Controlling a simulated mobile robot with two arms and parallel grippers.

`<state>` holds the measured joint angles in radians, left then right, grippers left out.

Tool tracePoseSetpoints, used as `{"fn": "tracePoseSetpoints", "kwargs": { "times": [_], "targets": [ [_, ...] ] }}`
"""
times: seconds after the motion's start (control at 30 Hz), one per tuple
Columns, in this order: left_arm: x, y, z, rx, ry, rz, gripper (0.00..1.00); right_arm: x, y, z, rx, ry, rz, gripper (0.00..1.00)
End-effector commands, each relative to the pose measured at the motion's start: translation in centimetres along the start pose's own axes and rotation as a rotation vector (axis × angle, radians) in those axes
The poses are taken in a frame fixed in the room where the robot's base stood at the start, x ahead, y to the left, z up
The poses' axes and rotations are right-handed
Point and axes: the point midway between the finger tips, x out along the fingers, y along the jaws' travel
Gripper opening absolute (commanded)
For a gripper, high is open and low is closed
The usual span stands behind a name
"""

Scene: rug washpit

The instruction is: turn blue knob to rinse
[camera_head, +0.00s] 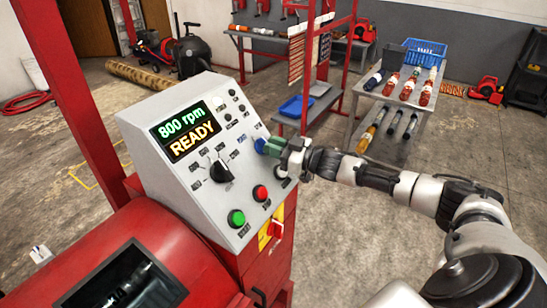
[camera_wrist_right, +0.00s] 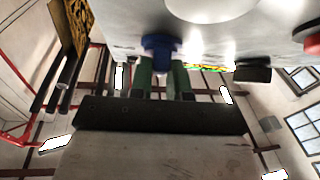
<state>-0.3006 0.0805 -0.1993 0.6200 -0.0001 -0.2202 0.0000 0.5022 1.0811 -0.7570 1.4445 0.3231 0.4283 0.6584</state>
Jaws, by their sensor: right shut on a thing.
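The blue knob (camera_head: 260,145) is on the right part of the sloped grey control panel (camera_head: 190,92). My right gripper (camera_head: 269,147) reaches it from the right, with its green fingers shut on the knob. In the right wrist view the blue knob (camera_wrist_right: 161,42) shows at the top middle, between the two green fingertips (camera_wrist_right: 161,64). The fingers hide part of the knob, and the small labels around it are too small to read, so I cannot tell its setting. The panel display (camera_head: 186,131) reads "800 rpm READY". My left gripper is not in view.
Close by on the panel are a black knob (camera_head: 220,171), a green button (camera_head: 236,218) and a red button (camera_head: 260,193). A metal table (camera_head: 409,102) with bottles stands behind. The floor right of the machine is clear.

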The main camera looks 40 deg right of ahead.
Motion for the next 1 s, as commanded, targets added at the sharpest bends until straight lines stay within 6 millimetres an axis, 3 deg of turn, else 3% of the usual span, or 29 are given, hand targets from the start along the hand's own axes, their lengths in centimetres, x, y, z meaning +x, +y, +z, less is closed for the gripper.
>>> {"fn": "tracePoseSetpoints", "kwargs": {
  "times": [0.43,1.0],
  "targets": [
    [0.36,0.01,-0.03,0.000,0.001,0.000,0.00,0.23,0.53,-0.50,-0.201,0.007,-0.189,0.00],
    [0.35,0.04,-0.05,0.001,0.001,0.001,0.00,0.29,0.51,-0.54,-0.247,0.009,-0.233,0.00]
  ]
}}
